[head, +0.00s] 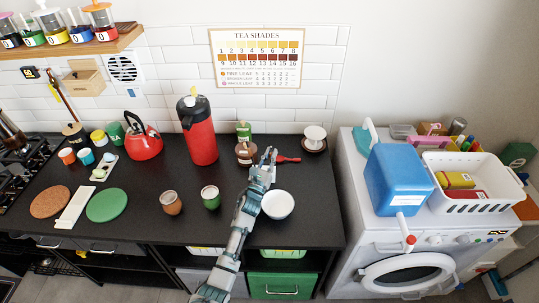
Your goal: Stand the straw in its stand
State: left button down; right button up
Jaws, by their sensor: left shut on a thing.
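My left gripper (267,157) is at the back of the dark counter, its arm reaching up from the bottom of the head view. It is shut on the straw, which is too thin and too covered by the fingers to make out clearly. A small brown round object (244,153) is just left of the fingertips; I cannot tell whether it is the straw's stand. A red-handled item (288,160) lies just right of the fingers. My right gripper is not in view.
A white bowl (278,204) is right of my forearm. A brown cup (171,203) and a green cup (211,198) stand to the left. A tall red flask (198,135) and green tin (244,131) stand at the back.

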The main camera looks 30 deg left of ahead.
pick_arm(q)
jog(key=shift+a, duration=0.2)
jog(key=c, duration=1.1)
grip_release()
jog(key=shift+s+a, duration=0.15)
jog(key=shift+a, duration=0.25)
jog(key=shift+d+f, duration=0.15)
jog(key=shift+d, duration=0.05)
jog(key=shift+c, duration=1.1)
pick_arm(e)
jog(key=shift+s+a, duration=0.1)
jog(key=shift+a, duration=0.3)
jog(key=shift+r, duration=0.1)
pick_arm(q)
notch_tip(320, 180, up, 9)
jog(key=p, duration=0.5)
jog(key=shift+p, duration=0.4)
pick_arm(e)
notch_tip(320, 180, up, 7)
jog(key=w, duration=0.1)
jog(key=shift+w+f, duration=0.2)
